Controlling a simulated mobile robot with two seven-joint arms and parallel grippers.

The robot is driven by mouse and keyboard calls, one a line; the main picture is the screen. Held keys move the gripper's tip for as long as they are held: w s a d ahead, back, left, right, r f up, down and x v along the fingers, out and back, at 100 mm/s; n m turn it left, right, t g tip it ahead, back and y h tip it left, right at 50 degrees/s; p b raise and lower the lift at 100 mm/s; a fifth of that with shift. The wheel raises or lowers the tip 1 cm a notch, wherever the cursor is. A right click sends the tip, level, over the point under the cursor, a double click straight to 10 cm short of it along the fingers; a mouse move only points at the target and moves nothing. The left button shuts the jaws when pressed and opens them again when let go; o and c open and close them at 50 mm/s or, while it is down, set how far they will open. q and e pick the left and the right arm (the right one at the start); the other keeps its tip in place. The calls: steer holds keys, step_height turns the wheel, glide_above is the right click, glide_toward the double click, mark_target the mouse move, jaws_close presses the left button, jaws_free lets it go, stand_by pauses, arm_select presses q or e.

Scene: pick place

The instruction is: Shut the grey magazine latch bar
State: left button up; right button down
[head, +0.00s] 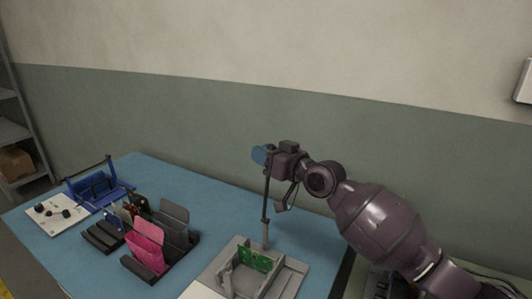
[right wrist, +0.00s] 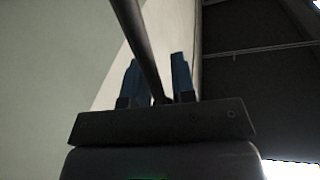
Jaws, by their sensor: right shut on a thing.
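My right gripper (head: 261,155) is raised above the blue table, with its blue fingers pointing left. In the right wrist view a dark bar (right wrist: 134,35) runs between the two blue fingers (right wrist: 157,65), and the gripper is shut on it. In the head view the dark bar (head: 266,195) stands nearly upright below the gripper. Its lower end meets a grey post on the grey fixture (head: 228,252), which holds a green board (head: 254,260). The dark bar appears to be the latch bar. The contact is partly hidden by the fingers. My left gripper is out of view.
A blue magazine (head: 98,190) with its own dark bar stands at the far left, beside a white plate (head: 55,214) with dark knobs. Black racks with a pink panel (head: 145,240) and grey panels stand left of the fixture. The table behind the fixture is clear.

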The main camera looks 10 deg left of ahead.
steer(key=s+a+f+n+y+p, duration=0.1)
steer(key=s+a+n, duration=0.3)
steer(key=s, duration=0.5)
steer(key=shift+f+n+p, duration=0.2)
steer(key=shift+n+p, duration=0.4)
steer(key=shift+p, duration=0.3)
steer(key=shift+s, duration=0.1)
